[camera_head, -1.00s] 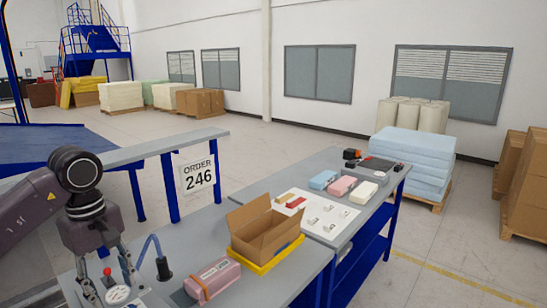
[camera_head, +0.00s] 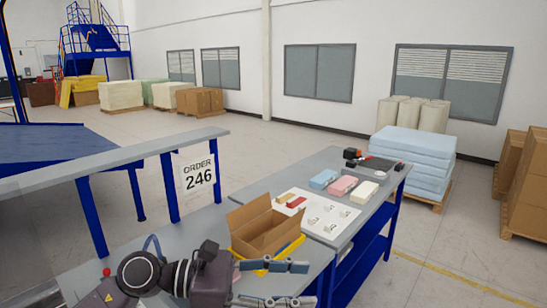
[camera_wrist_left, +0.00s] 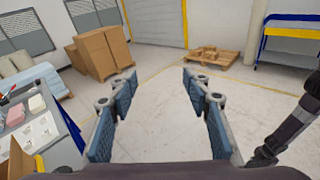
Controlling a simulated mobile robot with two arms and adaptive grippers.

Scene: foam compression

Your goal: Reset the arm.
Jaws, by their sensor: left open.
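My left gripper (camera_head: 308,283) reaches in from the lower left over the front of the near table (camera_head: 205,228). Its fingers point right, spread apart, with nothing between them. In the left wrist view the gripper (camera_wrist_left: 158,80) is open and empty, facing the bare floor. An open cardboard box (camera_head: 262,228) stands in a yellow tray (camera_head: 292,249), just behind the upper finger in the head view. My left wrist hides most of the pink foam block on the near table. My right gripper is not seen in the head view.
The farther table (camera_head: 345,240) carries a white board (camera_head: 325,222) with small samples, and blue (camera_head: 323,179), pink (camera_head: 342,186) and cream (camera_head: 363,192) blocks. An order sign (camera_head: 198,175) hangs at the left. Open floor (camera_head: 420,265) lies to the right.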

